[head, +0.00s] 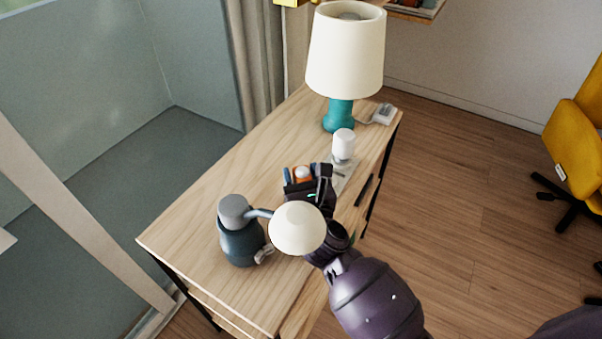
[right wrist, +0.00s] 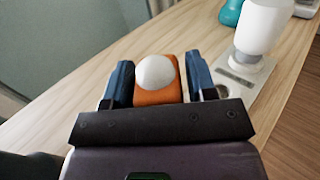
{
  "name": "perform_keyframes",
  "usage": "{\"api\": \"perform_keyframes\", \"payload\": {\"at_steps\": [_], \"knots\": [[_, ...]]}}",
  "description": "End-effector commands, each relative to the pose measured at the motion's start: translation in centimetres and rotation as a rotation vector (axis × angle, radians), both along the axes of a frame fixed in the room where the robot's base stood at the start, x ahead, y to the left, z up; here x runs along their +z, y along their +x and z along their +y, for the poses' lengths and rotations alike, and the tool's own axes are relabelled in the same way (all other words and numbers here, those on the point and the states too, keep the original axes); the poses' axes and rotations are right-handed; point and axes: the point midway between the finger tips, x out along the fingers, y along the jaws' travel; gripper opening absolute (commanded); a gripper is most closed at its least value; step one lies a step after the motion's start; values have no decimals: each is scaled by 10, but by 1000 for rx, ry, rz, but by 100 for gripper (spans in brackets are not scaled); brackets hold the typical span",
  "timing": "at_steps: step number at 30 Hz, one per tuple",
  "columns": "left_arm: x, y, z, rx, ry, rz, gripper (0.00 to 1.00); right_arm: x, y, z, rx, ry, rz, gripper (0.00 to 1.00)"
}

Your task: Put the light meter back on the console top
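The light meter, an orange block with a white dome, is between the two blue-dark fingers of my right gripper (head: 304,174). In the head view the light meter (head: 302,175) is over the middle of the pale wooden console top (head: 215,180). I cannot tell whether its underside touches the wood. My right arm reaches in from the lower right and hides part of the console. My left gripper is not in view.
A dark teal jug with a grey lid (head: 240,247) stands at the console's near left. A white cylindrical thing (head: 343,144) on a grey plate stands just beyond the gripper. A teal lamp (head: 340,114) is at the far end.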

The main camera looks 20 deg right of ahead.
Motion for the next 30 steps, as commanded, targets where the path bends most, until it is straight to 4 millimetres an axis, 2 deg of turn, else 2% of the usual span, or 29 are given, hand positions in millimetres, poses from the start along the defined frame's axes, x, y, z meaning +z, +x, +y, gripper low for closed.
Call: {"api": "perform_keyframes", "payload": {"at_steps": [1,2,14,20,30], "knots": [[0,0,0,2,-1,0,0,0,0,0,0,0,-1,60],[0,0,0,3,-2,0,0,1,0,0,0,0,-1,64],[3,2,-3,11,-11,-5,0,4,-4,0,0,1,0,64],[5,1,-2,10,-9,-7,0,4,-30,0,0,2,0,64],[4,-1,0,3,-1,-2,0,2,-87,0,-1,1,3,64]]}}
